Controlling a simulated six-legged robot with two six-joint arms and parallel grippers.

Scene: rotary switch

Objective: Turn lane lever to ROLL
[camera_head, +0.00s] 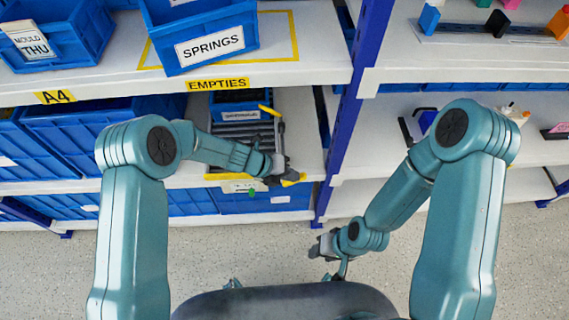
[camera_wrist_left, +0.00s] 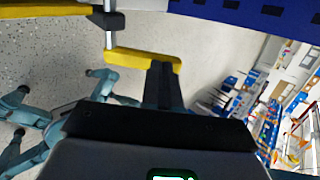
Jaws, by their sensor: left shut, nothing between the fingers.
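The roller lane (camera_head: 235,135) lies on the middle shelf under the EMPTIES label, with a yellow front edge. A lever with a yellow handle (camera_head: 293,180) is at the lane's front right corner. In the left wrist view the yellow handle (camera_wrist_left: 140,60) sits on a thin metal rod. My left gripper (camera_head: 277,175) is at the handle in the head view, shut and empty. In the left wrist view its dark fingers (camera_wrist_left: 162,85) reach up against or just before the handle's right part; contact is unclear. My right gripper (camera_head: 322,246) hangs low over the floor, its jaws too small to read.
A blue bin (camera_head: 240,98) stands at the back of the lane. A small label plate (camera_head: 238,187) is below the lane's front edge. A blue rack post (camera_head: 345,130) stands to the right. Blue bins (camera_head: 75,130) fill the left shelves. The floor (camera_head: 265,250) before the rack is clear.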

